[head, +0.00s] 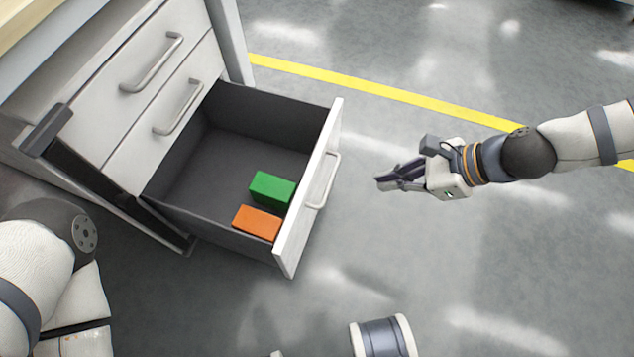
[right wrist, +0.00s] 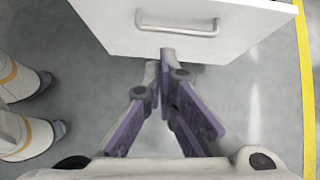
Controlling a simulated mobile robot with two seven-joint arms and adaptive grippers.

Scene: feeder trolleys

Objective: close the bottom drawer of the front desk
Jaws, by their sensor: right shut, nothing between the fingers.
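The bottom drawer (head: 307,200) of the desk is pulled far out. Its dark tray holds a green block (head: 272,188) and an orange block (head: 257,223) near the front panel. The panel's handle (head: 325,181) faces my right gripper (head: 383,183), which is shut and empty, to the right of the drawer and apart from it. In the right wrist view the white drawer front (right wrist: 185,30) and its handle (right wrist: 177,23) lie ahead of the finger tips. My left gripper does not show; only parts of my left arm are at the lower left.
The desk's two upper drawers (head: 125,105) look closed. A dark slanting bar (head: 120,185) runs along the desk's lower left side. A yellow floor line (head: 385,92) passes behind. The grey floor right of the drawer is clear.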

